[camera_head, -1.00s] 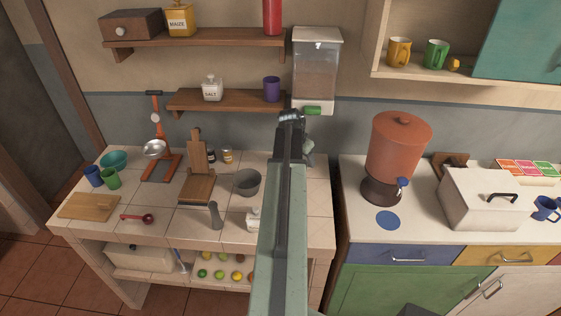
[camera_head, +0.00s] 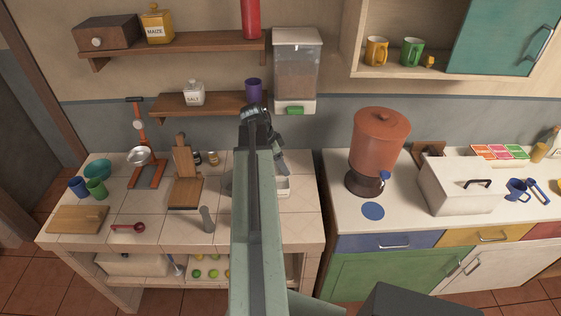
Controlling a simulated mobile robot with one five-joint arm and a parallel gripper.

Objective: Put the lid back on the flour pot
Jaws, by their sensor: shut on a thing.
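My gripper (camera_head: 283,168) hangs from the end of my arm over the right part of the tiled counter (camera_head: 303,225). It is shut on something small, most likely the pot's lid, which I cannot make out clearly. A white vessel (camera_head: 282,187), perhaps the flour pot, shows just below the fingertips, partly hidden by my arm. No label on it can be read. I cannot tell whether the gripper's load touches it. My arm also covers the counter's middle-right part.
The clear dispenser (camera_head: 296,70) hangs above the gripper. A shelf with a salt jar (camera_head: 194,94) is at the back. The counter's right front is clear.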

